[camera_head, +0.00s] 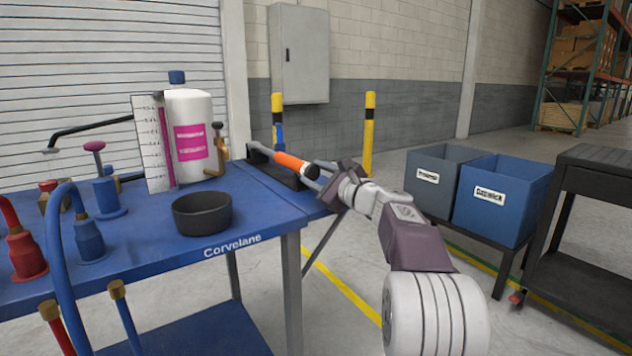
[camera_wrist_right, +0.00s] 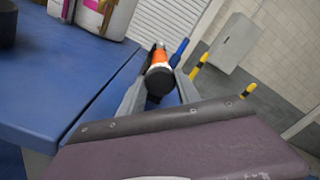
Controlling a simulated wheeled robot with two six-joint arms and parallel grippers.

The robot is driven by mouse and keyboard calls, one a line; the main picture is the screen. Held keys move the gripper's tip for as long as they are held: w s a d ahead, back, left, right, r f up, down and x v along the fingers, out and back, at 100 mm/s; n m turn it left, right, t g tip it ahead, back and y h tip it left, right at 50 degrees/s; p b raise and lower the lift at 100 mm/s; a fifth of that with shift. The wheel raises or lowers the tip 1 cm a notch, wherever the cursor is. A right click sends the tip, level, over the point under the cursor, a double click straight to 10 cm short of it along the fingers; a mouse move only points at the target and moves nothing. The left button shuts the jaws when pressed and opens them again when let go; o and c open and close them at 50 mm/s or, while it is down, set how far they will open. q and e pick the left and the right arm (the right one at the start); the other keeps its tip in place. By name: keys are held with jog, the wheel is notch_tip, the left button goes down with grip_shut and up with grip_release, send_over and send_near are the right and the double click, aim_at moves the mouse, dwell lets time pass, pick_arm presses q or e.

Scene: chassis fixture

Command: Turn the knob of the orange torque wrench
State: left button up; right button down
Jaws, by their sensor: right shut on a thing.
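The orange torque wrench (camera_head: 290,162) lies in a dark holder (camera_head: 262,158) at the right end of the blue table. Its dark knob (camera_head: 312,171) points toward my right arm. My right gripper (camera_head: 325,174) is shut on the knob at that end. In the right wrist view the wrench's orange body (camera_wrist_right: 159,58) shows behind the round black knob (camera_wrist_right: 160,81), which sits between the two fingers (camera_wrist_right: 156,92). My left gripper is not in view.
The blue table (camera_head: 262,204) holds a black bowl (camera_head: 202,212), a white bottle (camera_head: 190,130) with a scale panel, and several hose fittings. Two bins (camera_head: 500,200) and a dark cart (camera_head: 595,200) stand right. Yellow posts (camera_head: 369,135) stand behind.

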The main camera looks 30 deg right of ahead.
dwell(0.3)
jog(key=c, duration=0.9)
grip_release()
jog(key=shift+o, duration=0.2)
jog(key=s, duration=0.9)
jog(key=shift+d+p, duration=0.3)
jog(key=shift+d, duration=0.05)
